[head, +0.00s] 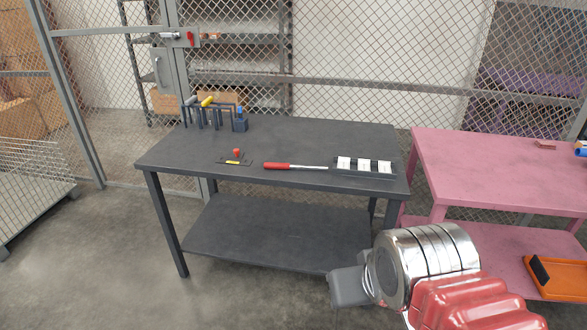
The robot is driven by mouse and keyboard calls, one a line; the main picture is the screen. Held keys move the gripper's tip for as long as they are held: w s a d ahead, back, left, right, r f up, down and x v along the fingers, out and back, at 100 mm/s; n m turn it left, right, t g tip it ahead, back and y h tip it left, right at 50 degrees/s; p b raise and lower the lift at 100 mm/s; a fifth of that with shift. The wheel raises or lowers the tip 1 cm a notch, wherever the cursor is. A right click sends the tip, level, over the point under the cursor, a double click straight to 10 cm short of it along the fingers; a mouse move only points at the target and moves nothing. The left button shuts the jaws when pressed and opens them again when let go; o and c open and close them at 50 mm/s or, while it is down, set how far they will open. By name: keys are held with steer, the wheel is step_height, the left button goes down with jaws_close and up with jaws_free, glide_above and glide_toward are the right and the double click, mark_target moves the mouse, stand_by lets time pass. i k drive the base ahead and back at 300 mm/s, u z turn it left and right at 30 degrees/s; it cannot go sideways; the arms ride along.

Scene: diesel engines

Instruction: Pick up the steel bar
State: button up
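A tool with a red handle (277,166) and a thin grey metal shaft (314,168) lies flat near the front edge of the dark table. No separate plain steel bar stands out, and I cannot tell whether this tool is the steel bar. The shaft's right end lies close to a dark tray (365,174) with white labelled pieces. My arm shows at the bottom right, with chrome rings and a red ribbed part. A grey block at its end seems to be my gripper (350,288), low in front of the table and apart from the tool. Its fingers cannot be made out.
A dark rack (212,117) with upright tools stands at the table's back left. A small black piece with a red top (237,154) lies left of the handle. A pink table (510,170) stands at right, with an orange tray (558,278) on its lower shelf. Mesh fencing runs behind.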

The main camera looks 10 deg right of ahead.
mark_target(267, 165)
steer(key=z, duration=1.5)
steer(key=i, duration=1.65)
steer(key=u, duration=0.6)
